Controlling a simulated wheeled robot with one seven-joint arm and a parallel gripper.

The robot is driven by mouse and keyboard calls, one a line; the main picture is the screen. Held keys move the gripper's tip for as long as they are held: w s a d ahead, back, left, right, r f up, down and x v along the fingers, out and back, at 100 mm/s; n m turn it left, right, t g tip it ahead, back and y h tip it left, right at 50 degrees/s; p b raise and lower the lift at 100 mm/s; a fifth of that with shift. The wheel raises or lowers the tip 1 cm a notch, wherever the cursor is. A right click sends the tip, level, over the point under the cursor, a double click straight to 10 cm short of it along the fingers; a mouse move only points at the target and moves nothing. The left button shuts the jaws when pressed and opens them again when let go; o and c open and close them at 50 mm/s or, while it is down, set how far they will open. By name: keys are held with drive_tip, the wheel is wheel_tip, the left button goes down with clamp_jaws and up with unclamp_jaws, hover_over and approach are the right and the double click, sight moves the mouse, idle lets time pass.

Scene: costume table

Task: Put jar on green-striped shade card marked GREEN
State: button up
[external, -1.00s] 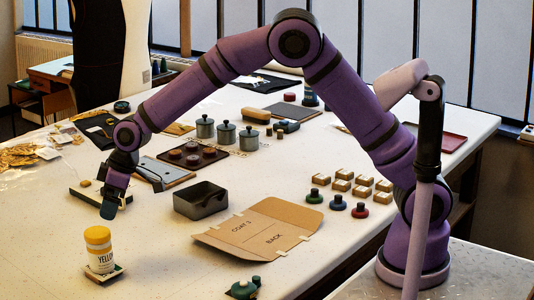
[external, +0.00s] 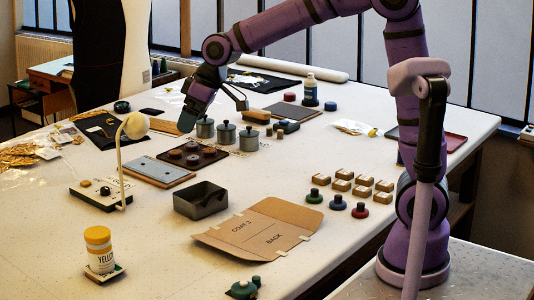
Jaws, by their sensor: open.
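A yellow-capped jar (external: 98,247) with a label reading "YELLO…" stands upright on a small card (external: 105,274) at the front left. A dark blue-and-white bottle-like jar (external: 311,91) stands at the back of the table. I cannot make out a card marked GREEN, and cannot tell which jar the task means. My gripper (external: 213,109) is open, with fingers spread, over or near the grey lidded canisters (external: 226,134). Nothing shows between its fingers. Its exact height is unclear.
A thin-stemmed lamp (external: 135,126) rises at the left. A dark open box (external: 201,201) and flat cardboard (external: 258,229) lie mid-table. Coloured stoppers (external: 337,202) and small blocks (external: 362,191) stand to the right.

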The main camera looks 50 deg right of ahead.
drive_tip(key=s+d+r+m, duration=0.3)
drive_tip(key=s+d+r, duration=0.2)
drive_tip(key=s+d, duration=0.9)
drive_tip(key=s+d+f+m+h, duration=0.1)
drive_tip(key=s+d, duration=0.2)
drive_tip(key=s, duration=0.5)
drive_tip(key=s+d+f+m+t+h, duration=0.1)
drive_tip(key=s+d, duration=0.3)
drive_tip(key=s, duration=0.4)
drive_tip(key=shift+d+f+m+h, duration=0.2)
drive_tip(key=shift+f+m+h, duration=0.1)
drive_tip(key=shift+m, duration=0.1)
